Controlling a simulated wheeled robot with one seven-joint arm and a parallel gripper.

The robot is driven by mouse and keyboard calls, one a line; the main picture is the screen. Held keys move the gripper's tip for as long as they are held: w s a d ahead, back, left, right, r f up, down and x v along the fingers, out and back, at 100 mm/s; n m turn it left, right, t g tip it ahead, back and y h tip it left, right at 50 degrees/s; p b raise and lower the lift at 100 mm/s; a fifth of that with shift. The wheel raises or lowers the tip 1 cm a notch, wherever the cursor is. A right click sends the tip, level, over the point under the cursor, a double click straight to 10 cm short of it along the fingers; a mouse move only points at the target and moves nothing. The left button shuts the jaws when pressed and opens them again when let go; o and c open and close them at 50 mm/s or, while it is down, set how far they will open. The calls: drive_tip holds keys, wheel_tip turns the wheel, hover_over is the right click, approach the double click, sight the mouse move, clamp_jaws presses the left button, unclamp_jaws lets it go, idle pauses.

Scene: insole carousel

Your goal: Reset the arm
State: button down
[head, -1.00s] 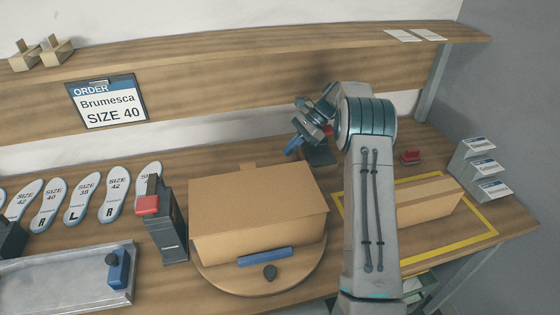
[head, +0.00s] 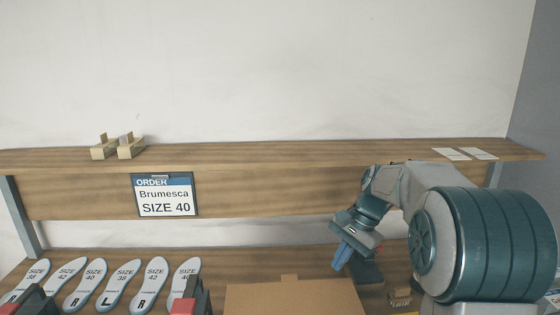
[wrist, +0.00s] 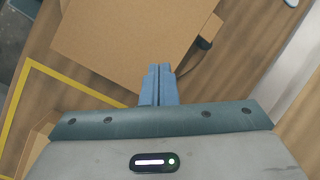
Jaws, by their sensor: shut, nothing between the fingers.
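My gripper (head: 341,258) is in the head view at the right of centre, in front of the shelf board and above the back of the bench. Its blue fingers point down and are shut with nothing between them. In the wrist view the fingers (wrist: 159,72) are together, overlapping the edge of the cardboard box in the picture. That box (head: 290,300) shows only its top at the bottom of the head view. In the wrist view the box (wrist: 130,35) fills the upper middle.
Several insoles (head: 122,285) lie in a row at the left. An order sign (head: 164,195) reading Brumesca SIZE 40 hangs on the shelf (head: 270,155). Yellow tape (wrist: 22,85) marks the bench in the wrist view.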

drive_tip(key=s+n+t+h, duration=0.4)
drive_tip(key=s+n, duration=0.5)
drive_tip(key=s, duration=1.5)
drive_tip(key=shift+d+f, duration=0.35)
drive_tip(key=shift+d, duration=0.05)
